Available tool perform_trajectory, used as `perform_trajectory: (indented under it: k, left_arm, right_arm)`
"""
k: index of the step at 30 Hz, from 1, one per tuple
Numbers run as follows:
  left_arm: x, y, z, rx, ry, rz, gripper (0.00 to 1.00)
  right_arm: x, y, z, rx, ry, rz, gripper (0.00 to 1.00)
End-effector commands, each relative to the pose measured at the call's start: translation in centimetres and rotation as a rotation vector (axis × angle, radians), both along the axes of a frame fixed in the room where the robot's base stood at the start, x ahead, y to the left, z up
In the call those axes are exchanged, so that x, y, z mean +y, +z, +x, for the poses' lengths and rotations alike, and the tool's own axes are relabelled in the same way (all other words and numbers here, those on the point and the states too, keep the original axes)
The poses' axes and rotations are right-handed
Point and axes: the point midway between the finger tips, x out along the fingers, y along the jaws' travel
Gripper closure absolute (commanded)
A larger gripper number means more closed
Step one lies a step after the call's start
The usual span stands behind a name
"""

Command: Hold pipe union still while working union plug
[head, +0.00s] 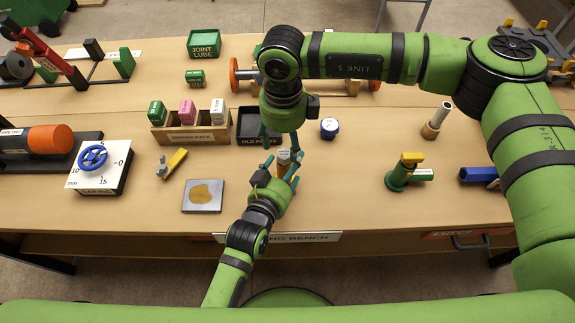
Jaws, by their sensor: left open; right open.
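A small upright fitting with a pale label and brownish lower part, which looks like the pipe union (284,157), stands near the front middle of the bench in the head view. My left gripper (279,168) reaches it from the front, with open fingers on either side of it. My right gripper (281,143) points down from above and behind, open, with its fingertips close to the fitting's top. The fingers partly hide the fitting. I cannot make out the union plug separately, nor whether any finger touches.
A dark tray (248,137) lies just behind-left of the grippers, and a wooden rack (190,134) of coloured blocks left of it. Bench between tin and valve stand is clear.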

Motion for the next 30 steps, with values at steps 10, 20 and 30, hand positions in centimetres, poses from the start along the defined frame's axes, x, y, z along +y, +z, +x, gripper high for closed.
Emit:
perform_trajectory:
  k: [10,20,30]
  left_arm:
    - [-0.06,-0.07,0.15,0.000,0.000,0.000,0.42]
    - [-0.04,-0.25,0.07,0.005,-0.001,0.001,0.96]
    - [-0.03,-0.72,-0.06,0.013,-0.001,0.003,0.96]
  right_arm:
    - [0.01,0.00,0.00,0.000,0.000,0.000,0.41]
    - [0.01,-0.02,0.00,0.000,0.000,0.000,0.41]
    - [0.00,-0.09,0.00,0.000,0.000,0.000,0.41]
